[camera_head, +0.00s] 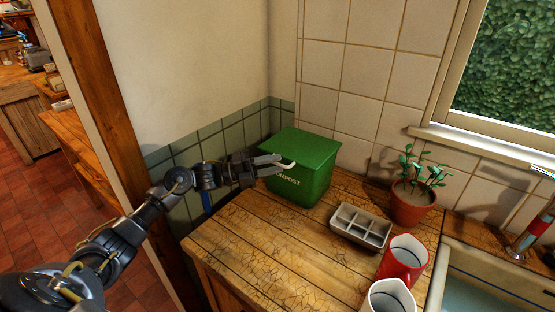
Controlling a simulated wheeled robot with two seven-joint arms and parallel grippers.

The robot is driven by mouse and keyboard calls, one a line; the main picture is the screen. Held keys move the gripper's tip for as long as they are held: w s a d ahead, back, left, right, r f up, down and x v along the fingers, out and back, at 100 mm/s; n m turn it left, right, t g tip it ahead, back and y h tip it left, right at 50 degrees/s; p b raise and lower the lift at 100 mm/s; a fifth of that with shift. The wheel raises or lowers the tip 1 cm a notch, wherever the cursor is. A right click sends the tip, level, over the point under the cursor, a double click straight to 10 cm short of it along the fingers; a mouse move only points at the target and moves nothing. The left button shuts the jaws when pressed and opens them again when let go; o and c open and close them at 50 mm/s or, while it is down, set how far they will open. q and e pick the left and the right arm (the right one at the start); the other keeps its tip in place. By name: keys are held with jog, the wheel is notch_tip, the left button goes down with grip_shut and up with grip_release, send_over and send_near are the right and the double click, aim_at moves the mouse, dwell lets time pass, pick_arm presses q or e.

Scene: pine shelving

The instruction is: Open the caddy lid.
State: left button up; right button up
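The green compost caddy (310,183) stands at the back left of the wooden worktop, against the tiled wall. Its green lid (305,142) lies flat and shut on top. Pale lettering shows on its front, partly hidden by my gripper. My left gripper (284,162) reaches in from the left, with its fingertips at the caddy's front, just below the lid's front edge. A pale curved piece shows at the fingertips; I cannot tell if it is a finger or part of the caddy. Whether the fingers touch the lid is unclear. My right gripper is out of view.
A grey sectioned tray (345,232), a potted plant (411,204), a red mug (398,262) and a white mug (388,297) stand right of the caddy. A sink (480,292) is at the right edge. The worktop (262,248) in front of the caddy is clear.

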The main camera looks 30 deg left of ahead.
pick_arm(q)
jog(key=shift+x, duration=0.85)
jog(key=shift+c, duration=0.4)
grip_shut()
